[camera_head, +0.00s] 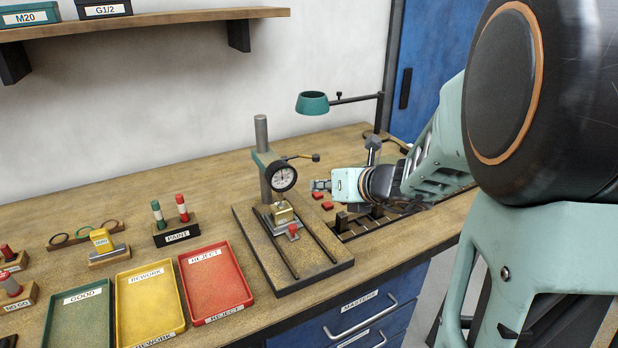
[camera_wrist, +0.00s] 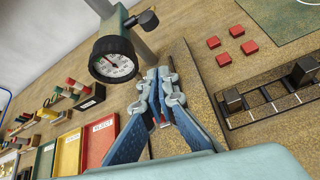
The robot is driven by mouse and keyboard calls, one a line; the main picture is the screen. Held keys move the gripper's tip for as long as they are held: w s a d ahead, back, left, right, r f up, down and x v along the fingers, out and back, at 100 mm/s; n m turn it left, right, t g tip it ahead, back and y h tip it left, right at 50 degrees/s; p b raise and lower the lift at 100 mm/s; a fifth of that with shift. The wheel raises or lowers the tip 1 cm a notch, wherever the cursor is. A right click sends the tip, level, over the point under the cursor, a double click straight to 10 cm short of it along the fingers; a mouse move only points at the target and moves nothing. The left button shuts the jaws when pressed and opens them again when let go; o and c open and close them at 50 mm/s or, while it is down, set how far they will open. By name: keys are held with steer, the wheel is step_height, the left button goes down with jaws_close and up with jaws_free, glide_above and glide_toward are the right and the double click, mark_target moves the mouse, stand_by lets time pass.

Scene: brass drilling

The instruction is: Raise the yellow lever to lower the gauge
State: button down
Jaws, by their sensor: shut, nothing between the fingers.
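The dial gauge (camera_head: 284,178) is mounted on a green bracket on a grey column (camera_head: 261,135). A thin lever (camera_head: 300,157) with a dark knob sticks out to the right of the bracket; its yellow colour is not clear. The gauge (camera_wrist: 113,60) and the lever knob (camera_wrist: 148,20) also show in the wrist view. A brass block (camera_head: 284,215) sits in the fixture below the gauge. My gripper (camera_head: 318,186) is shut and empty, to the right of the gauge and lower than the lever, apart from it. In the wrist view its fingers (camera_wrist: 158,76) meet just right of the gauge.
Green, yellow (camera_head: 150,298) and red (camera_head: 216,282) trays lie left of the gauge base (camera_head: 320,266). Small red blocks (camera_head: 327,206) and a dark rack (camera_head: 362,222) are on the right.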

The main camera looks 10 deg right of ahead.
steer(key=r+p+v, duration=0.1)
steer(key=p+v, duration=0.3)
steer(key=v, duration=0.5)
steer(key=shift+w, duration=0.45)
steer(key=shift+r, duration=0.1)
